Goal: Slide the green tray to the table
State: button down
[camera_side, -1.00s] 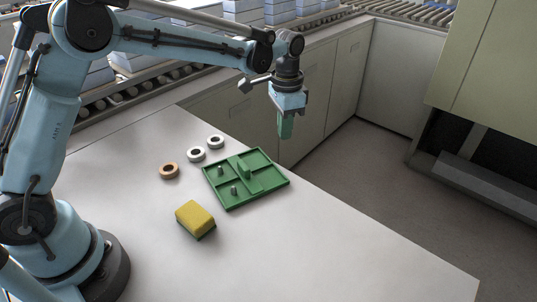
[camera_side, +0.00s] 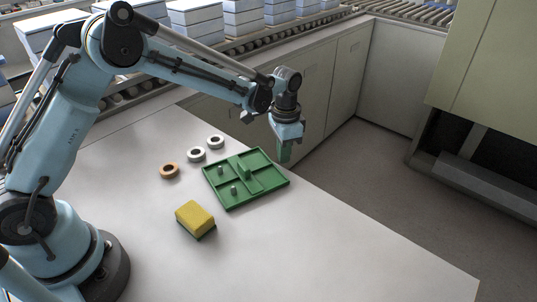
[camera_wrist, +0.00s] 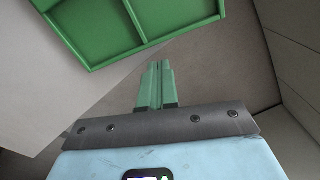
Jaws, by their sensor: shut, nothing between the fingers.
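The green tray (camera_side: 262,190) lies on the white table (camera_side: 330,240), with its far right side close to or over the table's edge. It has divided compartments, a raised green middle part and small grey pegs. My gripper (camera_side: 285,155) is just beyond the tray's far right rim, pointing down with its green fingers together and empty. In the wrist view the tray (camera_wrist: 150,22) fills the top, and my fingertips (camera_wrist: 160,66) show below its rim, apart from it in the picture. The height of the fingertips against the rim is hard to tell.
Cabinets (camera_side: 315,90) stand behind. The table's front right is clear.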

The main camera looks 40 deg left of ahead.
aim_at(270, 163)
jog(key=shift+s, duration=0.1)
jog(key=shift+s+a, duration=0.2)
jog(key=shift+s, duration=0.45)
jog(key=shift+s+a, duration=0.25)
jog(key=shift+s, duration=0.35)
jog(key=shift+s+a, duration=0.2)
jog(key=shift+s, duration=0.45)
jog(key=shift+w, duration=0.1)
jog(key=shift+w+d, duration=0.2)
jog(key=shift+w, duration=0.3)
notch_tip(270, 163, up, 10)
